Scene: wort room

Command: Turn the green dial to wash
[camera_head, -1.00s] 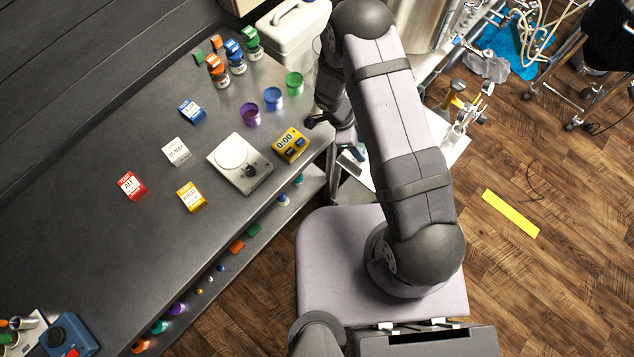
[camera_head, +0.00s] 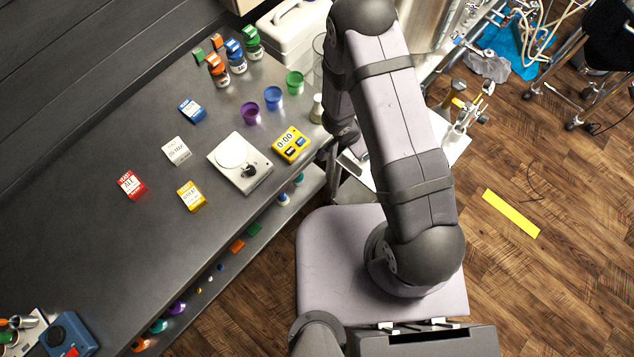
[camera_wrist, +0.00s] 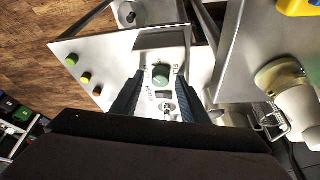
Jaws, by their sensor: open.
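The green dial (camera_wrist: 161,75) sits on a pale panel (camera_wrist: 174,58) in the wrist view. Small lettering stands beside and below it, too small to read surely. I cannot tell which mark the dial points to. My gripper (camera_wrist: 160,80) is open, with one dark finger on each side of the dial. I cannot tell whether the fingers touch it. A small metal fitting (camera_wrist: 167,107) sits on the panel just below the dial. In the head view the dial and my fingertips are hidden by my arm.
Several coloured buttons, including a green one (camera_wrist: 71,59), sit on the plate left of the dial. A pale flask (camera_head: 317,108) stands by the bench edge near my arm. The yellow timer (camera_head: 291,145) and white scale (camera_head: 240,163) are on the bench.

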